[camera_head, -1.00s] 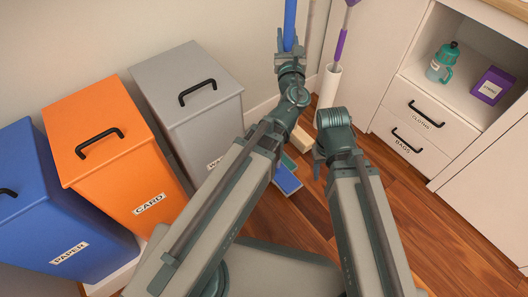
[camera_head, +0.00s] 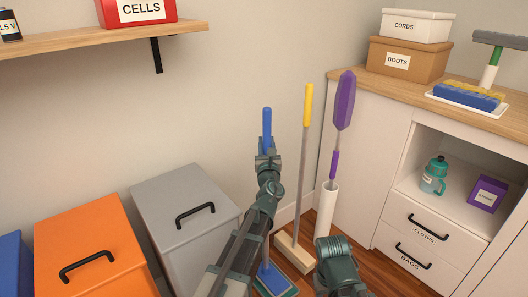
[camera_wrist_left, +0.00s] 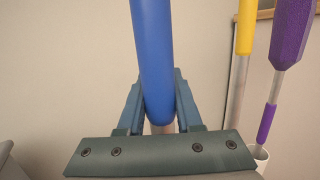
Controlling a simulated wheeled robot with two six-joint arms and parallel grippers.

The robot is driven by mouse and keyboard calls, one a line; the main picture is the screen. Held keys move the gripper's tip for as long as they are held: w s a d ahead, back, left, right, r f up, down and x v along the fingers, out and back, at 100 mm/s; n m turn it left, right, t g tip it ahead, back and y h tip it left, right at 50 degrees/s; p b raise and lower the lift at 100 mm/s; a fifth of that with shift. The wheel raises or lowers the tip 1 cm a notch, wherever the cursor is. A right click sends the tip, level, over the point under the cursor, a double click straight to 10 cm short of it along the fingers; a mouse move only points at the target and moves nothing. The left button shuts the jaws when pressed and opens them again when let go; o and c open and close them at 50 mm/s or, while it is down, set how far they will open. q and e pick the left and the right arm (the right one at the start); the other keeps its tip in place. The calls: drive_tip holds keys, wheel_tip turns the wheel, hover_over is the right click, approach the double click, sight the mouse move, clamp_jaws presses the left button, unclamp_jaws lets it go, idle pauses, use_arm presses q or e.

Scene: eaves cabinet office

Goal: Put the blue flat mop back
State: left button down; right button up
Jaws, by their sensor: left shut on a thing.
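The blue flat mop stands about upright, its blue handle grip (camera_head: 267,127) rising above my left gripper (camera_head: 268,152) in the head view. Its flat blue and green head (camera_head: 275,283) shows low down, near the floor, partly behind my left arm. In the left wrist view my left gripper (camera_wrist_left: 158,112) is shut around the mop's shaft at the lower end of the blue grip (camera_wrist_left: 153,60). My right arm (camera_head: 338,265) is at the bottom of the head view; its fingers are out of sight.
A yellow-handled broom (camera_head: 304,150) and a purple duster (camera_head: 344,105) in a white holder (camera_head: 325,212) stand right of the mop. A grey bin (camera_head: 185,215) and an orange bin (camera_head: 90,245) are left. A white cabinet (camera_head: 380,150) stands right.

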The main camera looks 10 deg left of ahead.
use_arm(q)
drive_tip(key=shift+w+a+f, duration=0.1)
drive_tip(key=shift+w+a, duration=0.6)
drive_tip(key=shift+w, duration=0.2)
drive_tip(key=shift+f, duration=0.1)
wheel_tip(320, 180, down, 3)
drive_tip(key=b, duration=0.3)
drive_tip(key=shift+f+b, duration=0.2)
drive_tip(key=shift+b, duration=0.1)
drive_tip(key=shift+f, duration=0.1)
drive_tip(key=c, duration=0.6)
unclamp_jaws()
